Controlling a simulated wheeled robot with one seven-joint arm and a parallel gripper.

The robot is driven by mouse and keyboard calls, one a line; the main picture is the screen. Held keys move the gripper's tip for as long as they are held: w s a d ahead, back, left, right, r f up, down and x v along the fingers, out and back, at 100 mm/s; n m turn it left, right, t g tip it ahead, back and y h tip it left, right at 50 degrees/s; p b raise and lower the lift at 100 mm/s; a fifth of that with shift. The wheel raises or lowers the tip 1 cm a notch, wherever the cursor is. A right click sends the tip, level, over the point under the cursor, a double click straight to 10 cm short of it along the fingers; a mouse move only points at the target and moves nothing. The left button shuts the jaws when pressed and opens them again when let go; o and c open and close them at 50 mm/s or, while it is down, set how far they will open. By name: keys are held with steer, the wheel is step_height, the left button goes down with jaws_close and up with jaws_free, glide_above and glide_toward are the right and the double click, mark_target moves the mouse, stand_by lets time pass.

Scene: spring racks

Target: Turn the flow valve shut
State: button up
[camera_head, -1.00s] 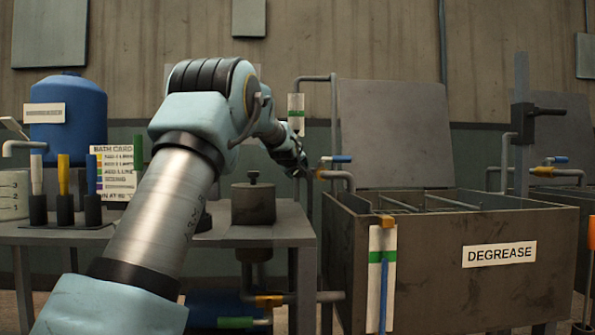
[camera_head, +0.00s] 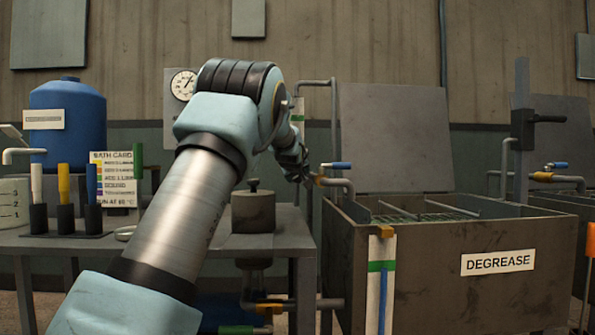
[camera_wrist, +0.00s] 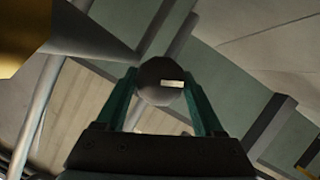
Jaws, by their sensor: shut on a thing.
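A dark round knob (camera_wrist: 155,76) with a short white mark, apparently the flow valve's, sits between the two green fingers of my gripper in the wrist view. The fingers are shut on its sides. The white mark lies nearly level, right of the knob's middle. In the head view my gripper (camera_head: 299,172) reaches to the pipework just left of the degrease tank, below a clear flow tube (camera_head: 297,122) with a green band. The knob cannot be made out there behind the gripper.
The degrease tank (camera_head: 440,290) stands at right with its lid up. A blue-handled valve (camera_head: 337,165) is close right of my gripper. A lidded dark pot (camera_head: 253,211) stands on the bench (camera_head: 283,245) below my arm. A gauge (camera_head: 183,85) hangs on the wall behind.

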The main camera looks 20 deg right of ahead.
steer(key=shift+m+y+p, duration=0.55)
steer(key=shift+m+y, duration=0.15)
steer(key=shift+m, duration=0.4)
steer(key=o, duration=1.3)
steer(key=shift+d, duration=0.1)
steer(key=shift+s+r, duration=0.1)
